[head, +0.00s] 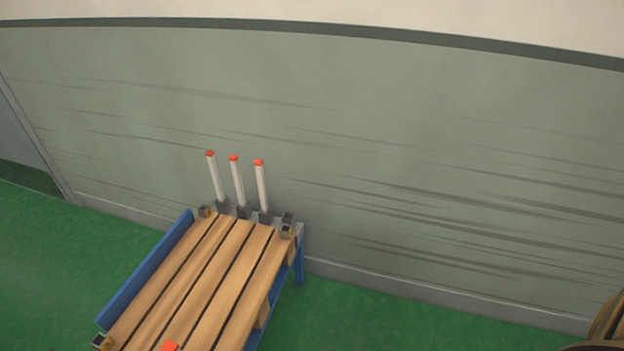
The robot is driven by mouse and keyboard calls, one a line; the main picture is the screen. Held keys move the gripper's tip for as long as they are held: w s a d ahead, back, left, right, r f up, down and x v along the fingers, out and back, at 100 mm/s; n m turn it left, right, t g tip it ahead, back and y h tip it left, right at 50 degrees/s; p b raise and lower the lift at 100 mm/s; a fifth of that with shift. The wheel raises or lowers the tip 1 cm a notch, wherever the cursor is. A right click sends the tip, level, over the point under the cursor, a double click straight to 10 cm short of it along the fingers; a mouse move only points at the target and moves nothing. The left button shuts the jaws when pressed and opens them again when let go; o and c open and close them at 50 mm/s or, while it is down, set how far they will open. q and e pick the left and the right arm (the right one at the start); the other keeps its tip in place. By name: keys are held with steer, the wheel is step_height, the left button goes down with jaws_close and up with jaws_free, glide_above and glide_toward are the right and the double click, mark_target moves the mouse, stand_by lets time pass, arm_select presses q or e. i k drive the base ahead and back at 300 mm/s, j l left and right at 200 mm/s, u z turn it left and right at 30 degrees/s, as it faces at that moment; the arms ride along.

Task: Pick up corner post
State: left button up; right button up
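Three white corner posts with red-orange tips stand upright in dark sockets at the far end of a wooden slatted pallet. They are the left post (215,178), the middle post (238,183) and the right post (261,187). They stand side by side with small gaps, close in front of the wall. Another dark socket (288,217) to their right looks empty. Neither of my grippers is in view.
The pallet (222,275) rests on a blue frame (147,267) with a raised left side. Small metal brackets sit at its corners. A red-orange piece (169,346) lies at the bottom edge. Green floor (400,322) is clear to the right. A grey-green wall (420,150) stands behind.

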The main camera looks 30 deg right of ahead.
mark_target(259, 164)
steer(key=z, duration=0.5)
steer(key=i+l+u, duration=0.25)
steer(key=i+l, duration=0.2)
steer(key=l, duration=0.25)
steer(key=i+l+u, duration=0.15)
steer(key=l, duration=0.25)
steer(key=i, duration=0.05)
